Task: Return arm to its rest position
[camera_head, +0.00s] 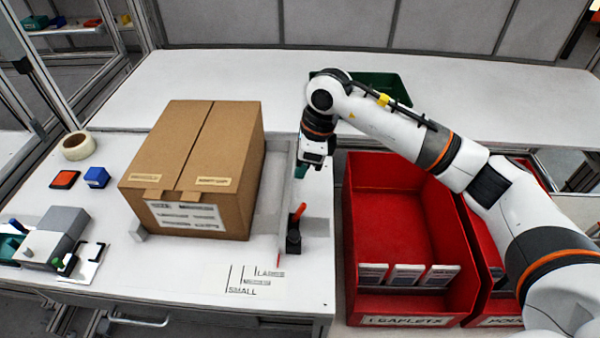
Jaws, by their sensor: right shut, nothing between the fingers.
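My right arm comes in from the right and reaches over the red bins. My right gripper (302,172) points down at the right side of the brown cardboard box (195,160), beside the box and apart from it. It is shut and empty, and its fingertips are small and dark here. The closed box stands upright on the white table (180,285), with labels on its front face and on its top near the front edge. My left gripper is not in view.
A red bin (392,215) with several packets at its front stands right of the table, with another red bin beside it. A black holder with an orange-handled tool (296,228) stands below the gripper. A green tray (385,85) lies behind the arm. A tape roll (78,146) is at left.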

